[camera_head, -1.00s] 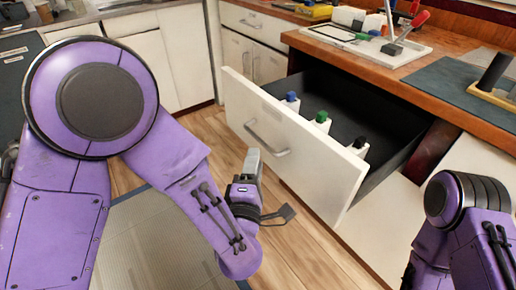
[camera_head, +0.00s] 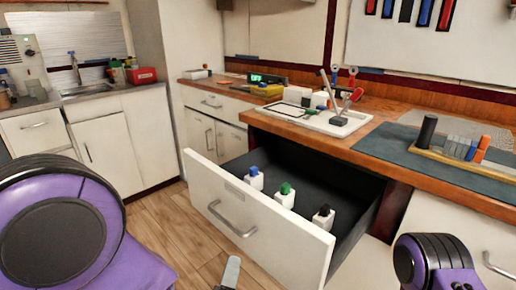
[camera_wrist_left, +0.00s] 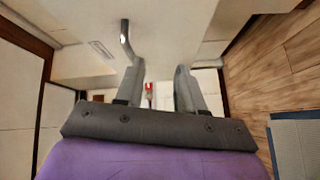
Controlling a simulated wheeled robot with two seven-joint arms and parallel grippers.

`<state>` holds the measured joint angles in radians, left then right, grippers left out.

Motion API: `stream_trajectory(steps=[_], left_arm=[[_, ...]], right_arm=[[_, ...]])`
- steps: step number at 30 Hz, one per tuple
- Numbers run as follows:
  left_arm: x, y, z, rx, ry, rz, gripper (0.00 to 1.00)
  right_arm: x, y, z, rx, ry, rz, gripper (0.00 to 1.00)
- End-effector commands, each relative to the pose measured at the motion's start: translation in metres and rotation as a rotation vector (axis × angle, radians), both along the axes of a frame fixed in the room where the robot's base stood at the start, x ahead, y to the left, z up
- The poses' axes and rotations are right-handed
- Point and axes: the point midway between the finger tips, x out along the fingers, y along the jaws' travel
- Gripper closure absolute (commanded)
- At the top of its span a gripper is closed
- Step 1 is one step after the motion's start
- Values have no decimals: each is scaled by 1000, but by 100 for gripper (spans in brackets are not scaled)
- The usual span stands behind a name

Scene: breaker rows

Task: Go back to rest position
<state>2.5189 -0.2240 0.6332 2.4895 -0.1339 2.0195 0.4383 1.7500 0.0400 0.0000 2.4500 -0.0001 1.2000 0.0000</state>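My left gripper shows only as a grey finger at the bottom edge of the head view (camera_head: 230,273), in front of the open white drawer (camera_head: 268,238) and below its curved metal handle (camera_head: 232,219). In the left wrist view the two fingers of the left gripper (camera_wrist_left: 160,85) stand apart with nothing held between them. The drawer handle (camera_wrist_left: 125,38) shows just beyond the left finger there; contact cannot be told. My purple right arm shows at the lower right of the head view, but its gripper is out of view.
The drawer holds three white bottles with blue (camera_head: 254,178), green (camera_head: 285,195) and black (camera_head: 323,217) caps. The wooden counter (camera_head: 385,128) above carries a white tray (camera_head: 318,122) and a block with coloured pieces (camera_head: 455,158). Wooden floor (camera_head: 160,222) is open left of the drawer.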

Motion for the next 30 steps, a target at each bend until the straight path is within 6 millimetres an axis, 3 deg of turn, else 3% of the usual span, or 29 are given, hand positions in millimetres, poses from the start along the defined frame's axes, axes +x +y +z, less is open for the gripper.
stream_trajectory(steps=[2,4,6,9,12,15,19,21,22,30], left_arm=[[8,25,-52,286,168,-22,62],[1,54,-106,488,347,-55,62],[-17,86,-155,632,520,-94,62],[-54,129,-213,769,742,-147,62],[-95,165,-252,837,920,-178,62],[-136,197,-279,865,1065,-180,62],[-190,230,-303,880,1220,-160,62],[-224,232,-314,876,1296,-184,62],[-216,231,-286,876,1279,-177,62],[-213,231,-194,876,1272,-175,62]], right_arm=[[0,0,0,0,0,0,51],[0,0,0,0,0,0,51],[0,0,0,0,0,0,51],[0,0,0,0,0,0,51],[0,0,0,0,0,0,51],[0,0,0,0,0,0,51],[0,0,0,0,0,0,51],[0,0,0,0,0,0,51],[0,0,25,0,1,0,51],[0,0,117,0,0,0,51]])
